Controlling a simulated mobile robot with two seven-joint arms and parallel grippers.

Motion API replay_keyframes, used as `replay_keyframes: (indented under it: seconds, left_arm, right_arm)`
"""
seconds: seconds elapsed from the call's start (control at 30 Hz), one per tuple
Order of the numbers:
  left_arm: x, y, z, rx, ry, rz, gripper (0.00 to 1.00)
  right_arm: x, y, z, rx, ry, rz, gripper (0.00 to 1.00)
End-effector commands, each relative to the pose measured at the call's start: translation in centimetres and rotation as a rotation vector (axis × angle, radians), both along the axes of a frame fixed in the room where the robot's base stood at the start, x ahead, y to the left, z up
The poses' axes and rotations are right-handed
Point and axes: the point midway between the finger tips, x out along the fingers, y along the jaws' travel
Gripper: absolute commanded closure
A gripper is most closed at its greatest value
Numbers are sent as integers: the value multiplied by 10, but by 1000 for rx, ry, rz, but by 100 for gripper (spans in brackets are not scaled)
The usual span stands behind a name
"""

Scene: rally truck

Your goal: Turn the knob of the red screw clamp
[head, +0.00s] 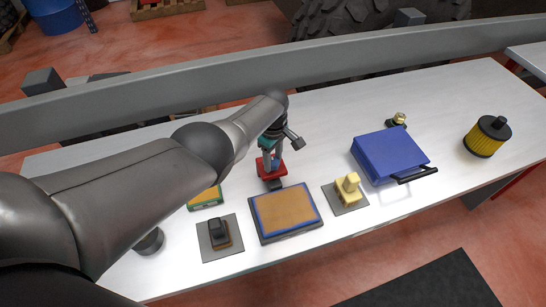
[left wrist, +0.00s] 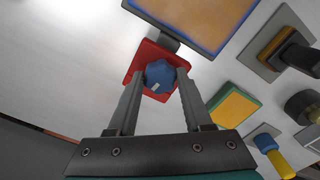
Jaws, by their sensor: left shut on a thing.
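The red screw clamp (head: 262,165) stands on the white table, behind the orange-and-blue panel. In the left wrist view its red base (left wrist: 138,68) lies under a blue knob (left wrist: 158,74). My left gripper (head: 272,155) reaches down over the clamp from above. In the left wrist view its two fingers stand on either side of the blue knob, shut on it. In the head view the fingers and my wrist partly hide the knob. My right gripper is not in either view.
The orange panel with a blue rim (head: 287,212) lies close in front of the clamp. A yellow block on a grey plate (head: 348,190), a blue case (head: 390,155) and a yellow-black filter (head: 487,136) stand to the right. A grey beam (head: 400,48) runs behind the table.

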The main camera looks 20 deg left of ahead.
Motion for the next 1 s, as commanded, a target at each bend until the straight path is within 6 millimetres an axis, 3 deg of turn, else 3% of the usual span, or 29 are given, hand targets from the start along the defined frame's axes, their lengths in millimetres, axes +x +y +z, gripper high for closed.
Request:
replay_keyframes:
  seconds: [0.4,0.93,0.97,1.0]
  left_arm:
    - [-4,1,-4,2,7,182,100]
    - [-5,2,-5,3,10,204,100]
    - [-5,2,-5,3,10,204,47]
    - [-5,2,-5,4,11,204,43]
  right_arm:
    - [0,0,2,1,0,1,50]
    - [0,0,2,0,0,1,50]
    - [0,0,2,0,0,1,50]
    - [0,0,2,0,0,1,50]
